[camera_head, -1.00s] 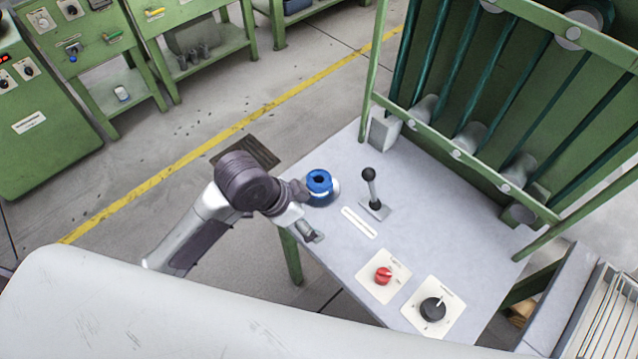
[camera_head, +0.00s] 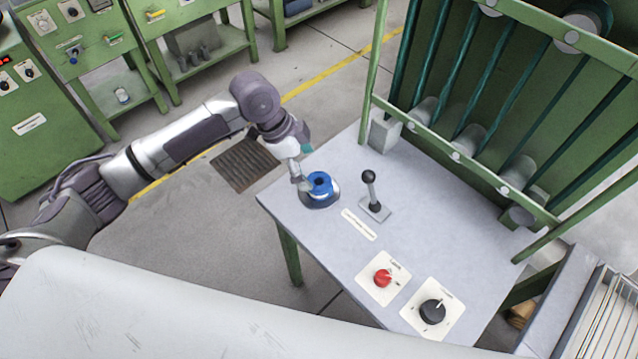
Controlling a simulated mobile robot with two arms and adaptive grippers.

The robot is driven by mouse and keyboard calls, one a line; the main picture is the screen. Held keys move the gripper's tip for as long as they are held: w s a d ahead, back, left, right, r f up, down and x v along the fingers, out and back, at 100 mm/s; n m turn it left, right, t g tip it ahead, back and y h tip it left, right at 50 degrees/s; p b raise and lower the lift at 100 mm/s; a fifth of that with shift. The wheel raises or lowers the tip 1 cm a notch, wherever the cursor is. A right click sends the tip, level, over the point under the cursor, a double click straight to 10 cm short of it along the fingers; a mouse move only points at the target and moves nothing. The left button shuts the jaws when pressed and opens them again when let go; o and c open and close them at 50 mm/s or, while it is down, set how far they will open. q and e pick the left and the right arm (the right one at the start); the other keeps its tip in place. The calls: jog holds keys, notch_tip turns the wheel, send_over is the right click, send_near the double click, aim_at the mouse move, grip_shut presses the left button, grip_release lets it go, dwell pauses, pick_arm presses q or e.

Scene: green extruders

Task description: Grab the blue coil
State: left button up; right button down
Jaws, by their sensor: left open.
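The blue coil (camera_head: 320,184) stands upright on a dark round base near the far left edge of the grey table (camera_head: 420,240). My left gripper (camera_head: 301,182) is at the left side of the coil, pointing down, with its fingers open. One finger shows close beside the coil; whether it touches cannot be told. The other finger is hidden. My right gripper is not in view.
A lever with a black ball (camera_head: 369,177) stands right of the coil. A red knob (camera_head: 383,278) and a black knob (camera_head: 432,311) sit at the table's front. A green machine frame (camera_head: 460,155) rises behind. A floor grate (camera_head: 245,163) lies left of the table.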

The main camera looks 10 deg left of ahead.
aim_at(319, 182)
pick_arm(q)
jog(key=shift+p+x, duration=0.55)
jog(key=shift+x, duration=3.05)
jog(key=shift+w+r, duration=0.1)
jog(key=shift+r, duration=0.05)
jog(key=c, duration=1.3)
